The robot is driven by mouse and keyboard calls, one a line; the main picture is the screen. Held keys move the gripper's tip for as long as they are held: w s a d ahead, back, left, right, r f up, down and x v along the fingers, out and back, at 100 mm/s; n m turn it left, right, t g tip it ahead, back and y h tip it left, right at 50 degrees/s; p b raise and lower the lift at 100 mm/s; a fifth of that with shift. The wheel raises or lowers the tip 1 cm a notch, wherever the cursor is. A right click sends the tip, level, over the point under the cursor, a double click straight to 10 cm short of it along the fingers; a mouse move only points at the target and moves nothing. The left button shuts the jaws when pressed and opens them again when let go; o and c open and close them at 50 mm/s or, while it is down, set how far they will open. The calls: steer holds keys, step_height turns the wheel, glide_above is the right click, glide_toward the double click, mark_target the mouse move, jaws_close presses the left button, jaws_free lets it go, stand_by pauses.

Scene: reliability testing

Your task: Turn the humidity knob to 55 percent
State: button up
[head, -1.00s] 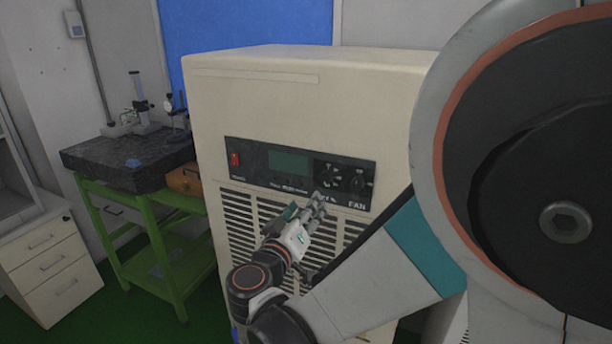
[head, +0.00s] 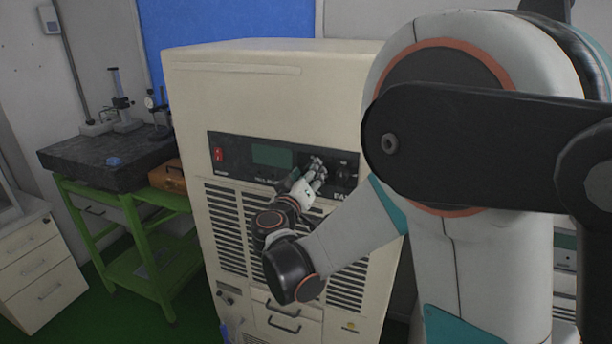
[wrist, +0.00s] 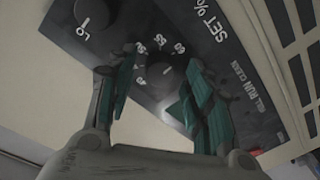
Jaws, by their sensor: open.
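The humidity knob (wrist: 166,84) is a dark round knob with a pale pointer mark, by the "SET %" lettering. White numbers curve around it, 55 and 60 among them; which one the pointer meets is too small to tell. My gripper (wrist: 163,62) is open, with one teal finger on each side of this knob. Contact cannot be told. In the head view my gripper (head: 317,166) is at the right half of the black control panel (head: 235,160) and hides most of the humidity knob.
The fan knob (wrist: 88,14), with "LO" beside it, sits close to the humidity knob. The panel is on a cream cabinet (head: 260,95) with vent slots below. A red switch (head: 218,154) and green display (head: 272,156) are left. A green cart (head: 150,275) stands left.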

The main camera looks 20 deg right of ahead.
steer(key=shift+w+d, duration=0.1)
steer(key=shift+w, duration=0.05)
steer(key=shift+c, duration=0.2)
steer(key=c, duration=1)
steer(key=shift+c, duration=0.2)
steer(key=shift+n+g+b, duration=0.3)
steer(key=shift+n+b, duration=0.45)
steer(key=shift+n, duration=3.45)
